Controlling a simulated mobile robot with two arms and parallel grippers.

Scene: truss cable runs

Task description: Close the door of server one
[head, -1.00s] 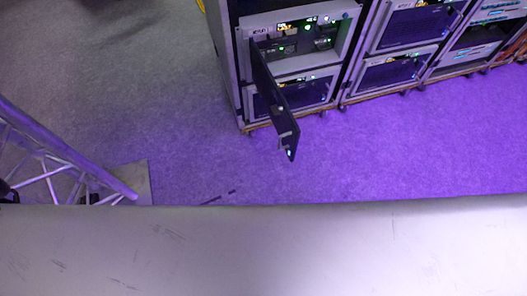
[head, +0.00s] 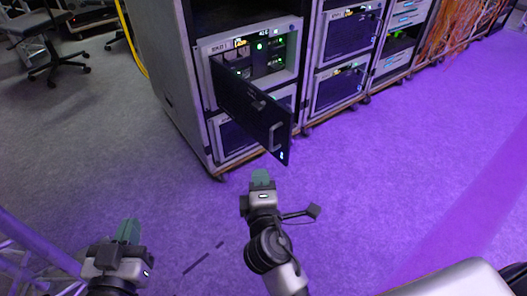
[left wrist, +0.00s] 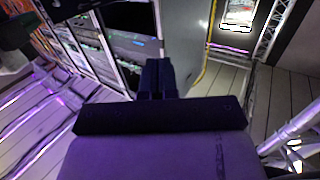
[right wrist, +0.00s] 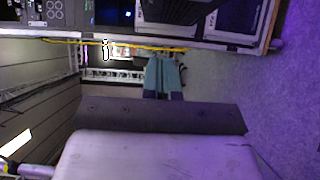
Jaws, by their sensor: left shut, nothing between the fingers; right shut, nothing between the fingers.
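The server door (head: 248,108) is a dark panel with a light handle (head: 275,135). It stands open, swung out from the left side of a grey server unit (head: 300,62) in the rack, whose inside shows green lights. My right gripper (head: 262,178) is shut and empty, below the door's free end in the head view and apart from it. My left gripper (head: 128,230) is shut and empty, low at the left, well away from the door. The left gripper's fingers (left wrist: 157,78) and the right gripper's fingers (right wrist: 163,75) also show in their wrist views.
A second unit with a closed dark front (head: 238,136) sits below the open one. More racks (head: 345,60) stand to the right. Truss (head: 30,250) is at the lower left, an office chair (head: 45,50) at the upper left. The purple-lit floor (head: 400,150) is clear.

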